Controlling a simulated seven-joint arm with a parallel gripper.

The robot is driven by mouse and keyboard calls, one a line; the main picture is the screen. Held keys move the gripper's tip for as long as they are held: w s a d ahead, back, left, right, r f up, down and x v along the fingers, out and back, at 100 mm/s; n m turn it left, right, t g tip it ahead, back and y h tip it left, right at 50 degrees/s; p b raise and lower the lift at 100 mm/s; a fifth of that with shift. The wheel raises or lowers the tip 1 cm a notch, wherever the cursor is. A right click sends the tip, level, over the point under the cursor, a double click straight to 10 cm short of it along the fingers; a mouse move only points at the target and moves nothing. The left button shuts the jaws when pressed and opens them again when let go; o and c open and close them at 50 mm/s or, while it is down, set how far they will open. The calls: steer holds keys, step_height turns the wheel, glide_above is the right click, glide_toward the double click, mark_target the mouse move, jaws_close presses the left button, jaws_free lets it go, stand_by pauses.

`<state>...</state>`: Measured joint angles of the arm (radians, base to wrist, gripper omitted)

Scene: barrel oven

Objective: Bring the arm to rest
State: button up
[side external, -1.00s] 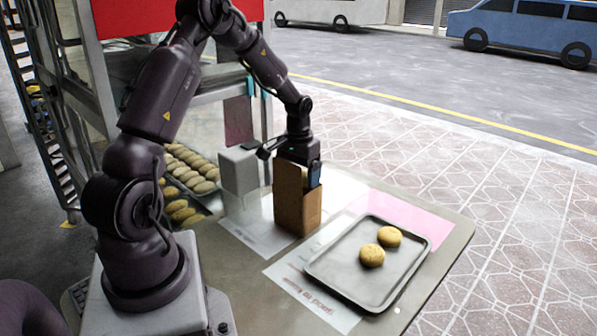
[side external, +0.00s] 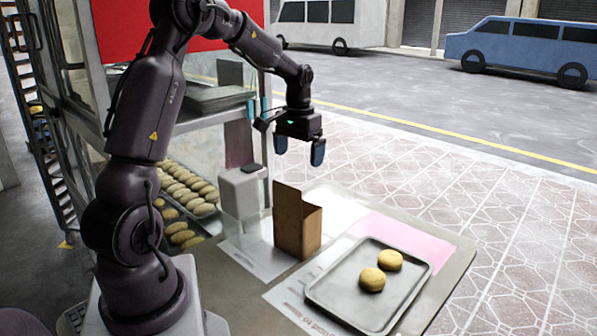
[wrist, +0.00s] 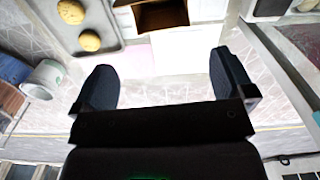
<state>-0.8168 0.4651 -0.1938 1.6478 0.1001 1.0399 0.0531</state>
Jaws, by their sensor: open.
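My gripper (side external: 299,150) hangs above the table in the side view, with its blue-padded fingers apart and nothing between them. The spread fingers also show in the wrist view (wrist: 165,85). Below it stands an upright brown paper bag (side external: 297,222) on a white sheet. The bag's open top shows in the wrist view (wrist: 160,14). My gripper is clear of the bag, with a gap between them. The inside of the bag is too dark to tell what it holds.
A grey tray (side external: 330,291) with two round breads (side external: 381,269) lies right of the bag. A grey box (side external: 241,192) stands behind the bag to the left. Racks with several breads (side external: 185,185) are at the left. The air right of my gripper is free.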

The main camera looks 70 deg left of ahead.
steer(key=shift+r, duration=0.65)
steer(key=s+d+r+m+t, duration=0.2)
steer(key=s+d+r, duration=0.1)
steer(key=d, duration=0.6)
steer(key=s+d+r+m+t, duration=0.1)
steer(key=s+d+r+m, duration=0.1)
steer(key=s+d, duration=0.4)
steer(key=s+d+r+m+t, duration=0.2)
steer(key=s+d+r, duration=0.2)
steer(key=d, duration=0.7)
steer(key=shift+s+d+t, duration=0.3)
steer(key=shift+s, duration=0.25)
steer(key=shift+r, duration=0.1)
steer(key=shift+c, duration=0.2)
